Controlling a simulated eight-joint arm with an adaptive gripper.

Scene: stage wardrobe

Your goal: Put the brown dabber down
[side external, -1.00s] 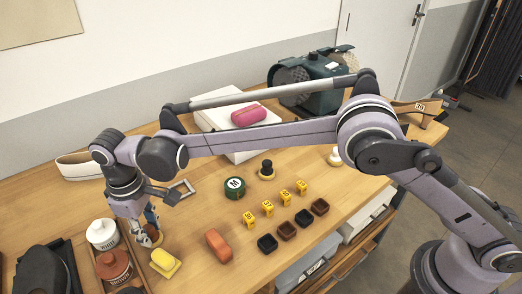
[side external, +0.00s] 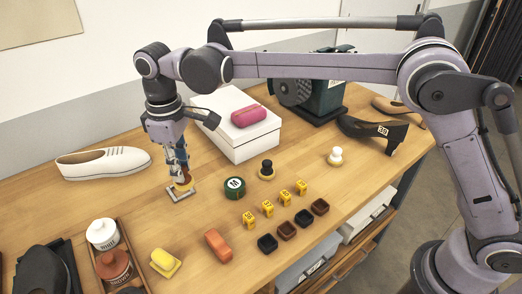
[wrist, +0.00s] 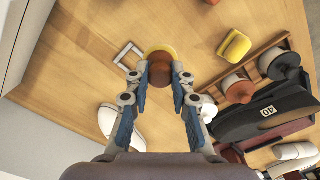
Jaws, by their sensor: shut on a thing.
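The brown dabber (wrist: 160,70), with a round brown knob and a yellow pad, is between the fingertips of my gripper (wrist: 160,80). In the side view my gripper (side external: 182,168) points down and is shut on the dabber's knob, with the yellow pad (side external: 186,184) below it. A small grey square frame (side external: 174,199) lies on the table close under the dabber. In the wrist view the frame (wrist: 119,54) lies left of the dabber and looks empty. I cannot tell whether the pad touches the table.
A black-knobbed dabber (side external: 267,171), a white dabber (side external: 335,158) and a green M tin (side external: 234,187) stand to the right. A white box (side external: 250,147) with a pink case is behind. A white shoe (side external: 103,163) lies left. A tray of jars (side external: 127,240) stands front left.

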